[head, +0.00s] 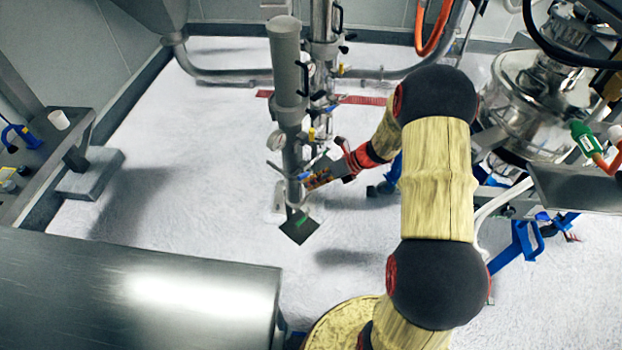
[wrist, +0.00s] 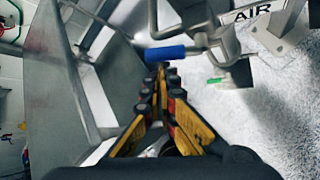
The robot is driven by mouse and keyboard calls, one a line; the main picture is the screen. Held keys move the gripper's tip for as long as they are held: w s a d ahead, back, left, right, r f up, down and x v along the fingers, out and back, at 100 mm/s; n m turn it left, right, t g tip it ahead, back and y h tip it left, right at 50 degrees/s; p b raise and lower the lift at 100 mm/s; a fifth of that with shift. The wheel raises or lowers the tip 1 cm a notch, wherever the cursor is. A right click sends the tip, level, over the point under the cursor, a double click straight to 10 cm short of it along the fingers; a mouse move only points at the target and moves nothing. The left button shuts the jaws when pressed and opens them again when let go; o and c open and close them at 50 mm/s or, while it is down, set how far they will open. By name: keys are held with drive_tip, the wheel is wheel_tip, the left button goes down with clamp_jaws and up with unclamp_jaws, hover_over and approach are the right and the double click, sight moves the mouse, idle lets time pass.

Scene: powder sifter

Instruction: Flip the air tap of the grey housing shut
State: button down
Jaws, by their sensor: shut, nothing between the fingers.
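The grey housing (head: 287,75) is a tall upright cylinder with gauges and small fittings, at the upper centre of the head view. In the head view, my gripper (head: 307,184) is beside the housing's lower part, where the tap is mostly hidden.
A dark plate with a green mark (head: 298,229) is below the housing. A shiny steel vessel (head: 540,95) stands at the right. A metal surface (head: 140,290) fills the lower left, and a bench (head: 45,160) stands at the left edge. White floor (head: 190,150) is open between them.

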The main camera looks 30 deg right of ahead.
drive_tip(key=d+r+m+y+p, duration=0.1)
drive_tip(key=y+p, duration=0.1)
drive_tip(key=w+d+r+m+y+p, duration=0.1)
drive_tip(key=y+p, duration=0.1)
drive_tip(key=y, duration=0.1)
drive_tip(key=d+r+m+y+p, duration=0.1)
drive_tip(key=y+p, duration=0.1)
drive_tip(key=shift+w+m+g+y, duration=0.15)
drive_tip(key=shift+m+g+y, duration=0.15)
drive_tip(key=shift+m, duration=0.1)
idle(0.7)
drive_tip(key=s+d+r+p, duration=0.1)
drive_tip(key=s+d, duration=0.5)
drive_tip(key=d, duration=0.1)
drive_tip(key=shift+d, duration=0.15)
idle(0.4)
drive_tip(key=shift+r, duration=0.1)
idle(0.4)
